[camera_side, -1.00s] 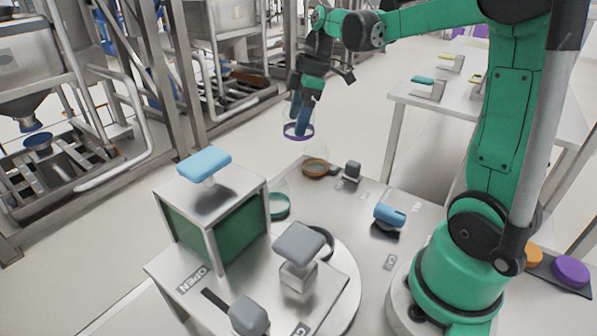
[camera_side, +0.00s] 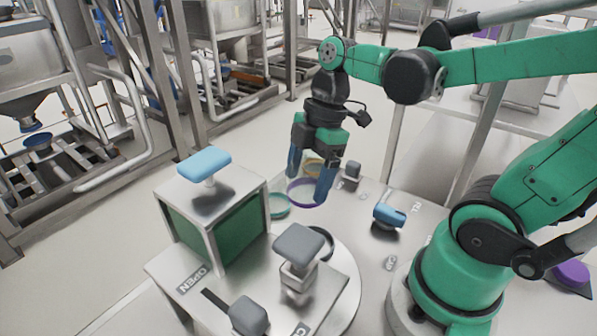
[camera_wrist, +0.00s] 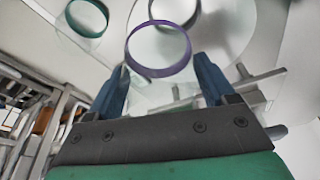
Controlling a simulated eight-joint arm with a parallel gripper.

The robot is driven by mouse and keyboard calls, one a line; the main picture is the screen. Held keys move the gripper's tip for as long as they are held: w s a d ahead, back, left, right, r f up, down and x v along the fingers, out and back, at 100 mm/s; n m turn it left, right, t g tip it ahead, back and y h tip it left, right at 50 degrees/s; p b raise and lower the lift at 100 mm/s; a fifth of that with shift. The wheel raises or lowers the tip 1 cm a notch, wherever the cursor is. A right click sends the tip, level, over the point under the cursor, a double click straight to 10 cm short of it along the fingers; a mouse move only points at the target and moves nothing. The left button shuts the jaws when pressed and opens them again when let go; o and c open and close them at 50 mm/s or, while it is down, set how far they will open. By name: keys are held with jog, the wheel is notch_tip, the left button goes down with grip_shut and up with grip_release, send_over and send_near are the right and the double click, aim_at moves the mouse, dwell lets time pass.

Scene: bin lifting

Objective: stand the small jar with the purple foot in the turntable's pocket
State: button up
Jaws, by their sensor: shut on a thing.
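The small clear jar with the purple foot (camera_side: 302,192) is held between the fingers of my gripper (camera_side: 308,180), above the metal table. In the wrist view its purple foot (camera_wrist: 159,72) shows as a ring just beyond the fingertips (camera_wrist: 162,72); its clear wall is hard to make out. The pale round turntable (camera_side: 347,292) lies nearer the camera, partly hidden by the grey-handled block. A dark ring (camera_side: 329,238) on it looks like the pocket, partly hidden behind the grey handle. The held jar is apart from the turntable, beyond it in the side view.
A clear jar with a green foot (camera_side: 279,207) stands left of the gripper. A blue-handled box (camera_side: 212,220), a grey-handled block (camera_side: 298,245) and a blue knob (camera_side: 389,215) stand around the turntable.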

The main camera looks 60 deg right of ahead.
aim_at(315, 207)
jog(key=shift+s+a+f+n, duration=0.2)
jog(key=shift+s+a+f, duration=0.15)
jog(key=shift+s+f, duration=0.2)
jog(key=shift+s+a+f+n, duration=0.2)
jog(key=shift+s+a+f, duration=0.1)
jog(key=shift+s+f, duration=0.3)
jog(key=shift+f, duration=2.2)
jog(key=shift+f, duration=1)
jog(key=o, duration=1.2)
jog(key=shift+r, duration=4)
